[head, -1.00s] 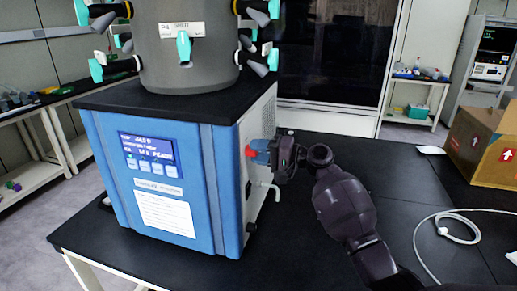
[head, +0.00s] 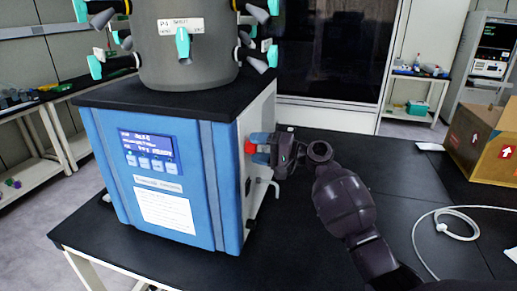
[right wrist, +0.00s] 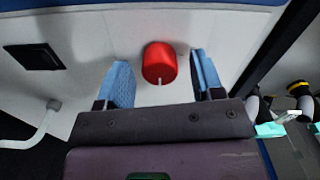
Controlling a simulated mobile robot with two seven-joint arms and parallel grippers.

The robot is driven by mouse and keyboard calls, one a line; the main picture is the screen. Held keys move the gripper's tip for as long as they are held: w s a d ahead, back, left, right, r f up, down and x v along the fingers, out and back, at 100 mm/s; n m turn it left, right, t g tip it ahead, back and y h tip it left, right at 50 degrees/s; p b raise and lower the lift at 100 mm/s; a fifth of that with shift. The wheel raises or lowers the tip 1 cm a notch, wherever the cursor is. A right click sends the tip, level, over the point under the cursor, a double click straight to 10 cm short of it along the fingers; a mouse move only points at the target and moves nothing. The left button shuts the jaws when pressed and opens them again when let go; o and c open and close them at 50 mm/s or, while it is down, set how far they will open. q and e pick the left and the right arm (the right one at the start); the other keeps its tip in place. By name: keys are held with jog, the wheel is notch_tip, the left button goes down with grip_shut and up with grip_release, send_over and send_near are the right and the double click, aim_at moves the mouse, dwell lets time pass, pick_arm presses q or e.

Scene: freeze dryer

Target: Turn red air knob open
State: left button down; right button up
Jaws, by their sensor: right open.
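The red air knob (right wrist: 159,63) sticks out of the pale side panel of the freeze dryer. In the head view the knob (head: 252,140) shows as a small red patch on the right side of the blue machine (head: 205,195), partly hidden by my gripper. My right gripper (right wrist: 160,82) is open, with one blue fingertip on each side of the knob. Gaps show between the knob and both fingers. A small white mark is on the knob's lower edge. In the head view my right gripper (head: 260,149) is at the panel. My left gripper is not in view.
A dark socket (right wrist: 34,57) and a white pipe (right wrist: 40,128) are on the panel left of the knob. In the head view a white hose (head: 455,228) and a cardboard box (head: 482,142) lie on the black table (head: 400,200) at right. The table's middle is clear.

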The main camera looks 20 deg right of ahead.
jog(key=b+v, duration=0.2)
jog(key=v, duration=0.9)
jog(key=shift+a+f, duration=0.1)
